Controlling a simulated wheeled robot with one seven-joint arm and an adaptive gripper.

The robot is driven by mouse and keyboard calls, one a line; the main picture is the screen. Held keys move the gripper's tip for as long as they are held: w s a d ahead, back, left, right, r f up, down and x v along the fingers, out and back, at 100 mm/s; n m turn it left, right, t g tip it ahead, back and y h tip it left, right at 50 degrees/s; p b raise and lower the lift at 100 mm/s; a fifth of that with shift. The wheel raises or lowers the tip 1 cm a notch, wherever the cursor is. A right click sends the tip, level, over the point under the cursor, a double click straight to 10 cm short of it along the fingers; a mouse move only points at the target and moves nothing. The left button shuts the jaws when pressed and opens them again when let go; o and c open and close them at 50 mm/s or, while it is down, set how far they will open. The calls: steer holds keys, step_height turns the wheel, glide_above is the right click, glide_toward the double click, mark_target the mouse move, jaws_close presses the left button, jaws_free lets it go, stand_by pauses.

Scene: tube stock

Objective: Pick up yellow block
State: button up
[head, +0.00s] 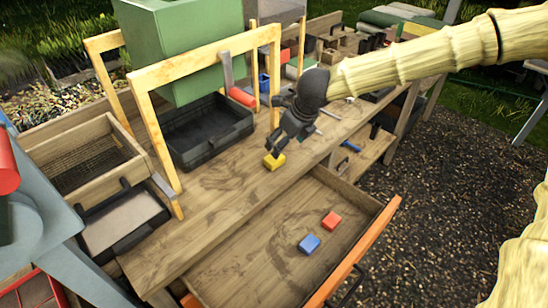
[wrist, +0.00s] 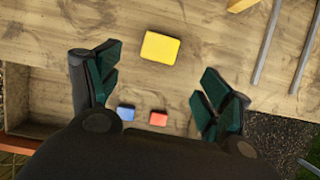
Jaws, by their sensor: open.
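The yellow block (head: 274,161) lies on the wooden bench top near its front edge. In the wrist view the yellow block (wrist: 160,47) sits beyond the fingertips, roughly centred between them. My gripper (head: 280,143) is above and very close to the block in the head view, and its dark body partly overlaps the area behind it. In the wrist view my gripper (wrist: 158,80) has its green-padded fingers spread wide with nothing between them.
An open drawer (head: 262,230) below the bench holds a blue block (head: 310,244) and a red block (head: 331,221). A yellow frame (head: 160,150) and a black tray (head: 205,132) stand to the left. Metal rods (wrist: 268,42) lie at the right in the wrist view.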

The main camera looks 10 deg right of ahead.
mark_target(274, 161)
steer(key=x, duration=0.4)
steer(key=shift+w+a, duration=0.15)
steer(key=shift+w, duration=0.1)
steer(key=shift+w+f, duration=0.1)
steer(key=shift+f, duration=0.2)
steer(key=shift+p+x, duration=0.9)
steer(key=shift+x, duration=1.75)
steer(key=c, duration=1.1)
